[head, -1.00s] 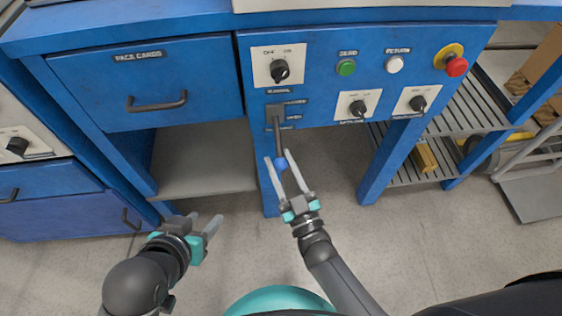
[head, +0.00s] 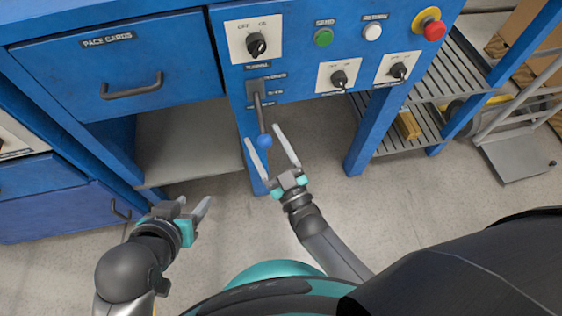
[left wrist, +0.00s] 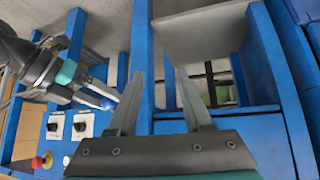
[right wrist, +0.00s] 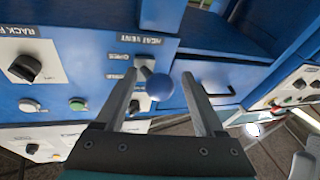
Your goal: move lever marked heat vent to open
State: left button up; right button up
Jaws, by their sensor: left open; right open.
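The heat vent lever is a dark handle with a blue ball knob (head: 264,141) at its end. It hangs down from a slotted plate (head: 257,88) on the blue panel. In the right wrist view the "HEAT VENT" label (right wrist: 142,39) shows above the knob (right wrist: 161,86), with an "OPEN" label near it; the lower label is partly hidden. My right gripper (head: 262,134) is open, with its fingers on either side of the knob and not visibly closed on it. My left gripper (head: 196,204) is open and empty, low and left of the lever.
Rotary knobs (head: 256,45), a green button (head: 323,37), a white button (head: 373,32) and a red emergency button (head: 434,30) share the panel. A drawer handle (head: 133,88) sticks out at left. An open shelf (head: 190,145) lies below it.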

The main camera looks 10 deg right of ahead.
pick_arm(q)
jog(key=s+a+g+p, duration=0.1)
jog(key=a, duration=0.1)
jog(key=s+a+r+g+y, duration=0.1)
jog(key=s+a+g, duration=0.1)
jog(key=shift+s+n+y+p, duration=0.3)
jog(key=shift+p, duration=0.1)
pick_arm(e)
jog(key=v, duration=1.4)
jog(key=shift+s, duration=0.4)
jog(key=shift+f, duration=0.1)
